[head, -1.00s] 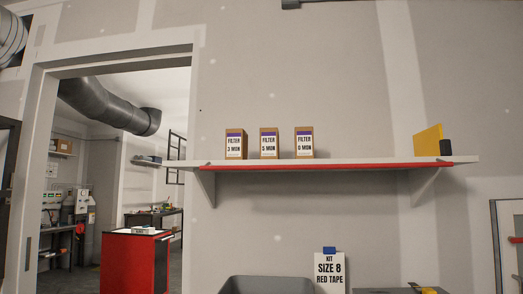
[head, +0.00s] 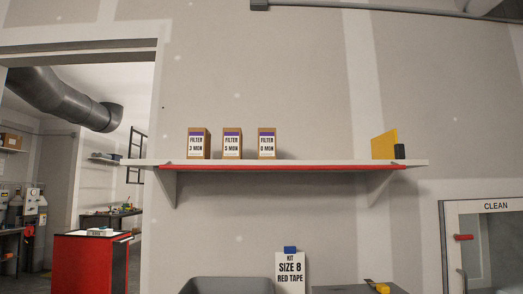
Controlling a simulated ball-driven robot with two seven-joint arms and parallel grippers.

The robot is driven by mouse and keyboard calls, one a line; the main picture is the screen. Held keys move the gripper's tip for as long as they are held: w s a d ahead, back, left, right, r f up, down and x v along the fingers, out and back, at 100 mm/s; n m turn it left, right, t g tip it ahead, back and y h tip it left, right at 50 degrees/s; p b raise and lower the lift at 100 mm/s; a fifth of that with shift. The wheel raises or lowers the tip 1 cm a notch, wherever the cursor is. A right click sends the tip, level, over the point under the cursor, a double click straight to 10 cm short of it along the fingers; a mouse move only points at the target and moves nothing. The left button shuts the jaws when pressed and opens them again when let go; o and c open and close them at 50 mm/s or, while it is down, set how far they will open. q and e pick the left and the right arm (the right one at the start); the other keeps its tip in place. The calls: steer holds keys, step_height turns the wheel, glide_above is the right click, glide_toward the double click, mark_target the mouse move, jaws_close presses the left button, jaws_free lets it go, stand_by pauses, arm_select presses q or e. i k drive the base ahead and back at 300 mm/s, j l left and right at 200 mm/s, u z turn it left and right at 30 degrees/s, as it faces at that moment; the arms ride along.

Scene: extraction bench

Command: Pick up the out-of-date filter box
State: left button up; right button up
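Three brown filter boxes with purple-topped white labels stand upright in a row on a wall shelf (head: 300,163) with a red front edge. The left box (head: 198,144) reads "FILTER 3 MON". The middle box (head: 232,144) reads "FILTER 5 MON". The right box (head: 267,144) seems to read "FILTER 0 MON" or "6 MON"; its digit is too small to be sure. Small gaps separate the boxes. Neither of my grippers shows in the head view.
A yellow panel (head: 384,145) and a small black block (head: 399,151) stand at the shelf's right end. A doorway with a red cabinet (head: 82,264) is at left.

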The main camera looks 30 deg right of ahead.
mark_target(266, 136)
steer(key=i+j, duration=0.3)
steer(key=i, duration=0.2)
steer(key=i+j+z, duration=0.1)
steer(key=i+j, duration=0.2)
steer(key=i, duration=0.2)
